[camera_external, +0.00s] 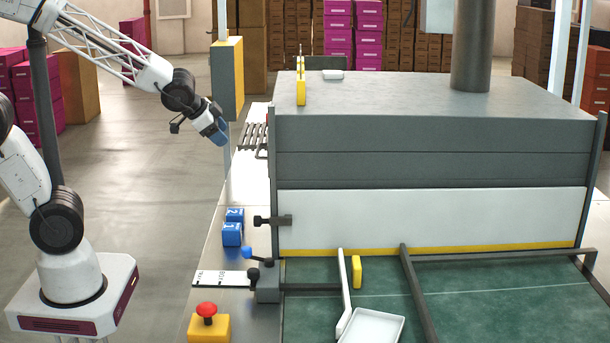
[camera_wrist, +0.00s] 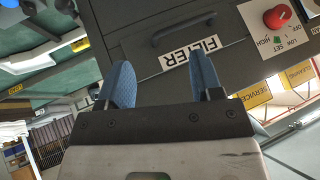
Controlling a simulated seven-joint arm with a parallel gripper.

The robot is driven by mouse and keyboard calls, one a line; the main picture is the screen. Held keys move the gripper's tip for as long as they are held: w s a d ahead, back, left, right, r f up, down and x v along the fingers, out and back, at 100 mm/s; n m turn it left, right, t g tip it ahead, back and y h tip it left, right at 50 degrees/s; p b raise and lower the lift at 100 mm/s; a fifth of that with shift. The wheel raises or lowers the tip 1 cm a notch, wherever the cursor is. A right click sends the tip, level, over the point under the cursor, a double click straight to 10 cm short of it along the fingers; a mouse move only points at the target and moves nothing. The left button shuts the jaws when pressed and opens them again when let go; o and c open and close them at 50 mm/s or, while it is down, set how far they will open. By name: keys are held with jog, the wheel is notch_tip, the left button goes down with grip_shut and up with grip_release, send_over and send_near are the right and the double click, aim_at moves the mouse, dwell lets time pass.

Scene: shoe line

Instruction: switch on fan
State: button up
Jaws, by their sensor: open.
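A red rotary knob (camera_wrist: 277,17) sits on a light plate at the upper right of the wrist view. The plate carries the words OFF, LOW, HIGH and SET, seen turned over. In the external view my gripper (camera_external: 217,133) hangs in the air left of the large grey machine (camera_external: 400,130).
In the wrist view, a grey panel with a dark handle (camera_wrist: 183,29) and a FILTER label (camera_wrist: 190,57) lies beyond the fingers. Externally, a red button on a yellow box (camera_external: 208,326) and blue blocks (camera_external: 233,233) stand on the bench.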

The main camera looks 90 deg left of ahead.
jog(key=w+a+f+t, duration=0.2)
jog(key=a+f+t, duration=0.35)
jog(key=a, duration=0.75)
jog(key=w+a+f+t, duration=0.2)
jog(key=a+f, duration=0.7)
jog(key=a, duration=0.4)
jog(key=a+r+t+h, duration=0.4)
jog(key=a+r+t, duration=0.4)
jog(key=a, duration=0.6)
jog(key=shift+s+r+m, duration=0.25)
jog(key=shift+r+m, duration=0.1)
jog(key=shift+m, duration=0.05)
jog(key=x, duration=0.7)
jog(key=shift+w+r, duration=0.25)
jog(key=shift+w, duration=0.05)
